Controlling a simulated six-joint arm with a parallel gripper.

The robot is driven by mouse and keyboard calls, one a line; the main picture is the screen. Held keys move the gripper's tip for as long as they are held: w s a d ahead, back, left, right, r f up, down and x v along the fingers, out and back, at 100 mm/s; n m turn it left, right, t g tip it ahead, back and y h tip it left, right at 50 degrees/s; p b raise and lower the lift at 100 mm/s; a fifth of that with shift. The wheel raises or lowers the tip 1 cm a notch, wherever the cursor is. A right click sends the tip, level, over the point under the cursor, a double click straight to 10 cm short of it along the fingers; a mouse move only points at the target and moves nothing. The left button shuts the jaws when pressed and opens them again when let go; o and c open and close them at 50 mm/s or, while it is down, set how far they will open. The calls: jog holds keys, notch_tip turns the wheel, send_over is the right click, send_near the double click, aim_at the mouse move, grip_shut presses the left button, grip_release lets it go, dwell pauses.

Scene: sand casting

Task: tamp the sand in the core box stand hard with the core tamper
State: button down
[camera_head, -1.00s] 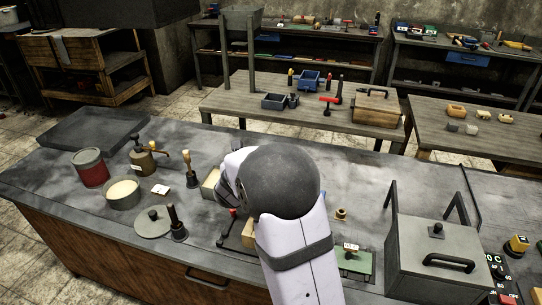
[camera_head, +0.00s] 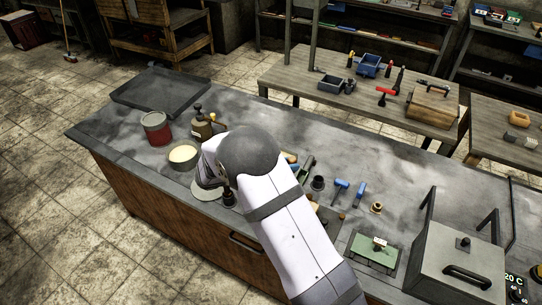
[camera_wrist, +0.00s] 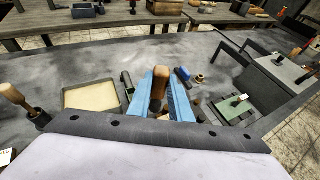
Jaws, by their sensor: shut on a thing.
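In the wrist view, my gripper (camera_wrist: 163,100) has blue fingers shut on a wooden-handled tool (camera_wrist: 160,82), which I take to be the core tamper. Its lower end is hidden, so I cannot see whether it touches anything. A shallow square box with a flat pale sand-coloured surface (camera_wrist: 90,97) lies to the left of the fingers. I cannot tell for sure whether this is the core box stand. In the head view my own arm hides the gripper and tool.
On the bench are a red can (camera_head: 157,128), a sand bowl (camera_head: 183,156), an oil can (camera_head: 203,126), a blue hammer (camera_head: 340,186), a green fixture (camera_head: 374,254) and a tall grey box with handles (camera_head: 452,258).

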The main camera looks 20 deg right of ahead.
jog(key=s+d+r+m+g, duration=0.2)
jog(key=s+m+g, duration=0.1)
jog(key=s, duration=0.3)
jog(key=shift+s+r+g+h, duration=0.2)
jog(key=shift+r+g+h, duration=0.1)
jog(key=shift+g, duration=0.1)
jog(key=shift+f, duration=0.15)
jog(key=shift+f+b, duration=2.25)
jog(key=shift+f, duration=0.15)
jog(key=shift+a+r+p, duration=0.1)
jog(key=shift+p, duration=0.2)
jog(key=shift+f, duration=0.2)
jog(key=shift+f+b, duration=0.5)
jog(key=shift+f, duration=0.1)
jog(key=shift+f, duration=0.1)
